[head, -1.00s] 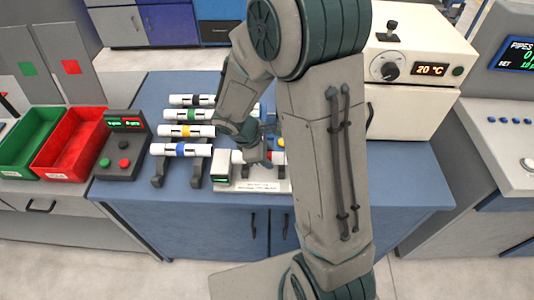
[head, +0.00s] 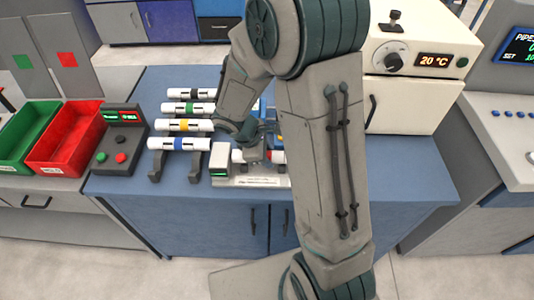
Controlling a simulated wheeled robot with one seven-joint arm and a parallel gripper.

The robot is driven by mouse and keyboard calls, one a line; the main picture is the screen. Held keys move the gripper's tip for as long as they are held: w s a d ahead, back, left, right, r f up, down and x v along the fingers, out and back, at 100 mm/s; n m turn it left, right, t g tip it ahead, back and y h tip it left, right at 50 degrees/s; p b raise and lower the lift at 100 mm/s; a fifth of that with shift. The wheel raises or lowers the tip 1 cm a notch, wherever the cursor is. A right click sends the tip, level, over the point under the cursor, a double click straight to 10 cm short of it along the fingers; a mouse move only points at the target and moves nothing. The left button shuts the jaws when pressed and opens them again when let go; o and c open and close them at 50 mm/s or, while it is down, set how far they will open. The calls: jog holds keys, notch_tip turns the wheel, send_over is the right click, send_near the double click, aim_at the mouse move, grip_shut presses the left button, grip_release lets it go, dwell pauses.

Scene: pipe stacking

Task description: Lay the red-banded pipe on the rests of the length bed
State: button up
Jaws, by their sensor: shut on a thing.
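The length bed (head: 245,182) is a pale low fixture with a grey end block, near the front edge of the blue bench. A white pipe with a red band (head: 276,157) lies level at the length bed, its right part hidden behind my arm. My gripper (head: 254,158) is at the bed, shut on this pipe near its left part. The fingers are small and partly hidden by my wrist. I cannot tell whether the pipe touches the rests.
Pipes with black, green, yellow and blue (head: 180,144) bands lie on a dark rack left of the bed. A control box (head: 120,145), a red bin (head: 65,140) and a green bin (head: 22,140) stand farther left. A cream oven (head: 415,65) stands at the right.

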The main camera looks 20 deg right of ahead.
jog(key=shift+f+b, duration=0.45)
jog(key=o, duration=1.1)
jog(key=v, duration=1.3)
jog(key=shift+a+r+p, duration=0.15)
jog(key=shift+r+p, duration=0.2)
jog(key=shift+p, duration=0.1)
